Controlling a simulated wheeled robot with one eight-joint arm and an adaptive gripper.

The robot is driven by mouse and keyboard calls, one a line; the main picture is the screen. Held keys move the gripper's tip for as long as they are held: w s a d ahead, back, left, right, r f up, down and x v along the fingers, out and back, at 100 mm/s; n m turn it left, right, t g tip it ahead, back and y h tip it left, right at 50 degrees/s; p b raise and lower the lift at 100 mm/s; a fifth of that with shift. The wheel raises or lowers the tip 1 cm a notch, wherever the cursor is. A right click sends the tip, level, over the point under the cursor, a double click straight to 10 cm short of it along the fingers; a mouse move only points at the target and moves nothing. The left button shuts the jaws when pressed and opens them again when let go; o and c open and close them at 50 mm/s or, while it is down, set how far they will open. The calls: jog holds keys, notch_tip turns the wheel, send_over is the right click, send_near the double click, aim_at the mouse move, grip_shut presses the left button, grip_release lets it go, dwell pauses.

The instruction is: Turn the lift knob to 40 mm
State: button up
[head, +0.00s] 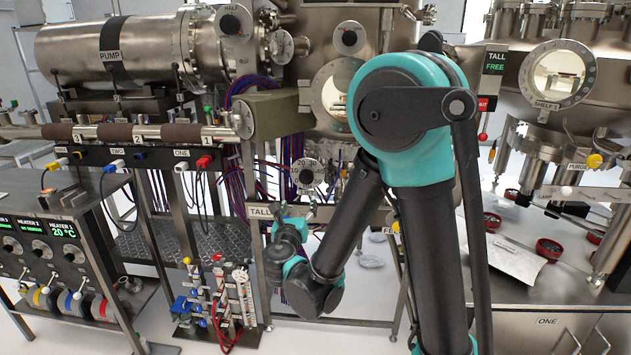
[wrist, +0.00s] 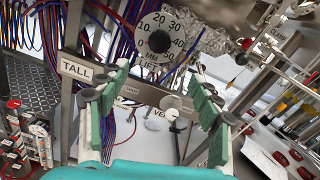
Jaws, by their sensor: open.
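The lift knob (wrist: 159,41) is a dark round knob on a light dial marked from 0 to 50 in mm, at the top of the wrist view. Its pointer is too small to read. In the head view the knob (head: 306,176) is on the tall chamber's frame, left of my arm. My gripper (wrist: 159,72) is open and empty. Its two green-padded fingers stand wide apart, with the dial between and beyond their tips. In the head view my gripper (head: 292,222) is just below the dial, partly hidden by my own wrist.
A TALL label (wrist: 76,70) is on the frame left of the dial. A white knob (wrist: 171,114) near a partly hidden label shows between my fingers. Red and blue cables (head: 262,150) hang left of the dial. A valve manifold (head: 215,300) stands low at left.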

aim_at(306, 178)
jog(key=w, duration=1.7)
jog(key=shift+w+d, duration=0.15)
jog(key=shift+d, duration=0.1)
jog(key=shift+c, duration=0.4)
jog(key=c, duration=1.1)
jog(key=shift+o, duration=0.2)
